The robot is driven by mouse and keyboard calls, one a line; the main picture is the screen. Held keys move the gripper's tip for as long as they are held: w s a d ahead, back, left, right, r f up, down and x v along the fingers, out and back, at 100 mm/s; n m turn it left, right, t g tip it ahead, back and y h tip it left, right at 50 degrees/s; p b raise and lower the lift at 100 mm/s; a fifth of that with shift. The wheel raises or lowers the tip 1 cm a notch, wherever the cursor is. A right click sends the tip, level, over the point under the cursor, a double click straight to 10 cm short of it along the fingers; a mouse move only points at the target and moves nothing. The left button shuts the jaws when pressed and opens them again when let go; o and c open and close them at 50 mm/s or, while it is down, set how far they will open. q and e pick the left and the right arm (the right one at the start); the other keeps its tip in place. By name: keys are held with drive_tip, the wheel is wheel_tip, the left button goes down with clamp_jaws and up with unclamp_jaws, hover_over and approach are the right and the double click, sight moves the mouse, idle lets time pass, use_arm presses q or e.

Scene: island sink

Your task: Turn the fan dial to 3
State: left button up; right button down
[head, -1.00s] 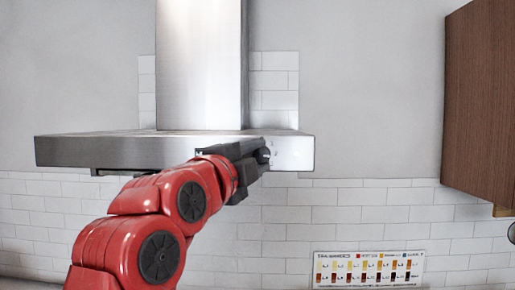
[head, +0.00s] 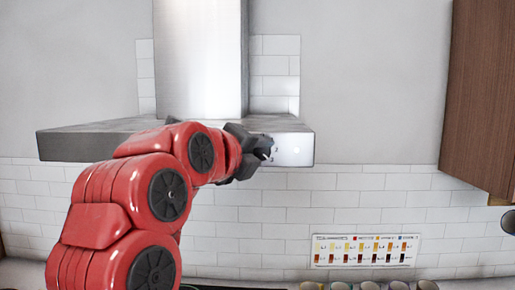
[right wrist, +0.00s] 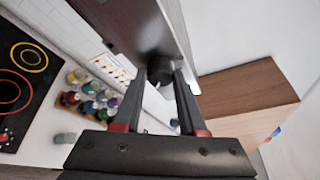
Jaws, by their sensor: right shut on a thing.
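The range hood (head: 95,143) is a steel box on the tiled back wall, with its control panel at the right end of its front face (head: 292,148). My right gripper (head: 265,150) is at that panel. In the right wrist view, the black fan dial (right wrist: 160,68) sticks out of the hood face (right wrist: 130,25). The fingertips of the right gripper (right wrist: 159,82) are shut on the dial, one on each side. The dial is mostly hidden by the gripper in the head view. Its setting cannot be read. My left gripper is not in view.
A wooden cabinet (head: 480,100) hangs at the right, clear of the arm. A spice chart (head: 366,251) is on the tiles below. The right wrist view shows a black cooktop (right wrist: 22,85) and several colourful jars (right wrist: 88,98) on the counter.

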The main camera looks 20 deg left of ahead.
idle(0.3)
drive_tip(key=shift+c, duration=2.3)
unclamp_jaws()
drive_tip(key=shift+w, duration=0.1)
drive_tip(key=shift+d, duration=0.15)
